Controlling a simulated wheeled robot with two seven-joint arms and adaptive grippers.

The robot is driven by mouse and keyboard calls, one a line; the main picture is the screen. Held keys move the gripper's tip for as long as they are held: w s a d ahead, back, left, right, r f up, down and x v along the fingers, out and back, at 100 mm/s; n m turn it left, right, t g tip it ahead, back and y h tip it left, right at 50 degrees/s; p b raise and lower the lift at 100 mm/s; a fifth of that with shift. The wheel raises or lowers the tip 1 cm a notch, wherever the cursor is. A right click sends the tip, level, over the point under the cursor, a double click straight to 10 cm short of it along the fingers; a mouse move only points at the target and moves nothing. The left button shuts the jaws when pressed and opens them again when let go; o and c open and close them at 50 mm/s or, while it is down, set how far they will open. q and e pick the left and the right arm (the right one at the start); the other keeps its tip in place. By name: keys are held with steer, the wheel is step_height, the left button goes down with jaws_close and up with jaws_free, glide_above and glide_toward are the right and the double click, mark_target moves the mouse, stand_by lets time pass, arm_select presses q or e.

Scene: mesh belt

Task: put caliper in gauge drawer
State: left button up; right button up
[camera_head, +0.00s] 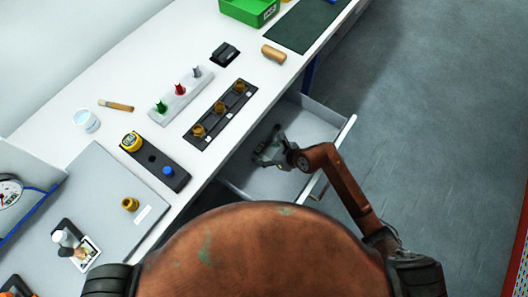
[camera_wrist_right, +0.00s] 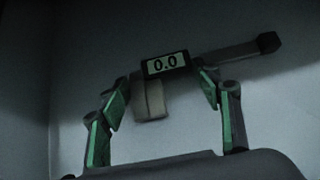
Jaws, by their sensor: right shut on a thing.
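The caliper (camera_wrist_right: 226,55) shows in the right wrist view, dark, with a display reading 0.0 and its beam reaching to the upper right. My right gripper (camera_wrist_right: 164,88) has its green-padded fingers on either side of the display part and is shut on the caliper. In the head view my right gripper (camera_head: 264,154) is down inside the open gauge drawer (camera_head: 334,119), near its left part, with the caliper mostly hidden by the fingers. I cannot tell whether the caliper touches the drawer floor. My left gripper is not in view.
The drawer's right part looks clear.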

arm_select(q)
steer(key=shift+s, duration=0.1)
arm_select(e)
steer(key=o, duration=1)
steer(key=shift+f, duration=0.1)
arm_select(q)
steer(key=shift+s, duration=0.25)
arm_select(e)
steer(key=o, duration=0.5)
steer(key=shift+r, duration=0.2)
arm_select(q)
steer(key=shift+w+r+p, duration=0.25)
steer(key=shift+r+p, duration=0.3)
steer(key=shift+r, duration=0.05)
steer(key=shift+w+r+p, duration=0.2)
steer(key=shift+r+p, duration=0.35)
arm_select(e)
steer(key=v, duration=1.2)
steer(key=shift+f, duration=0.1)
